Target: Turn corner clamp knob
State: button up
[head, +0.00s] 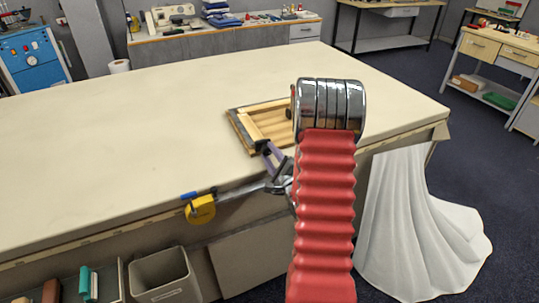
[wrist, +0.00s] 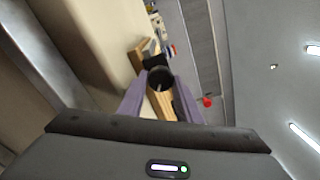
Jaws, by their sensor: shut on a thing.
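A wooden frame (head: 243,133) lies on the cloth table near its front edge, partly hidden by my red-sleeved arm. My gripper (head: 267,151) has purple fingers and reaches the frame's near corner. In the wrist view my gripper (wrist: 161,92) is shut on a dark round knob (wrist: 160,76), with one finger on each side of it. Wood of the frame (wrist: 160,103) shows just below the knob between the fingers. The rest of the corner clamp is mostly hidden in both views, and the knob's turn angle cannot be told.
White cloth (head: 415,225) hangs at the right. The cream tabletop (head: 120,130) is clear to the left. A grey bin (head: 162,275) stands below.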

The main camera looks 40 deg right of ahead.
jog(key=shift+s+f+m, duration=0.15)
jog(key=shift+f+m, duration=0.1)
jog(key=shift+m, duration=0.65)
jog(key=o, duration=0.9)
jog(key=shift+o, duration=0.6)
jog(key=shift+a, duration=0.1)
jog(key=shift+n, duration=0.4)
